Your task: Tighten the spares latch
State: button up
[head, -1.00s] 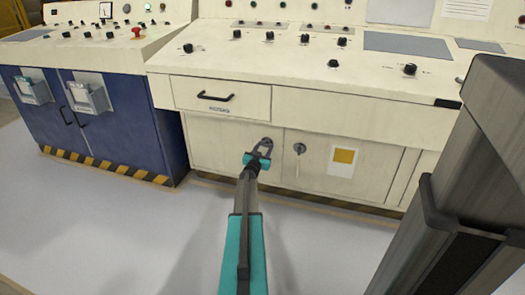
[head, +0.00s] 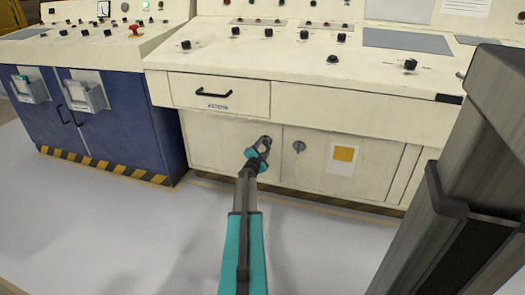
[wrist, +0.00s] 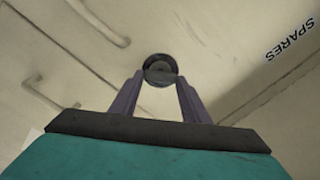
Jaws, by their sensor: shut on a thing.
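The spares latch is a small round dark grey knob (head: 265,140) near the right edge of the cream cabinet's left lower door (head: 220,147). In the wrist view the knob (wrist: 160,69) sits between my fingertips. My gripper (head: 263,146) reaches the door front and is shut on the knob. Its two purple-grey fingers (wrist: 159,88) touch the knob from both sides. The word SPARES (wrist: 289,41) shows at the upper right of the wrist view. The fingers partly cover the knob in the head view.
A drawer with a black handle (head: 214,92) is above. Blue cabinets (head: 110,130) stand left. The pale floor (head: 110,220) in front is clear.

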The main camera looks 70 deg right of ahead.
jog(key=m+b, duration=0.1)
jog(key=m, duration=0.1)
jog(key=m+b, duration=0.1)
jog(key=shift+s+f+m, duration=0.15)
jog(key=shift+s+m, duration=0.05)
jog(key=shift+m, duration=0.2)
jog(key=shift+d+m+b, duration=0.1)
jog(key=shift+m+b, duration=0.6)
jog(key=shift+m, duration=0.6)
jog(key=o, duration=1)
jog(key=shift+o, duration=0.2)
jog(key=shift+w, duration=0.1)
jog(key=shift+a, duration=0.25)
jog(key=a+p, duration=0.4)
jog(key=a, duration=0.9)
jog(key=shift+s+a, duration=0.2)
jog(key=shift+s, duration=0.2)
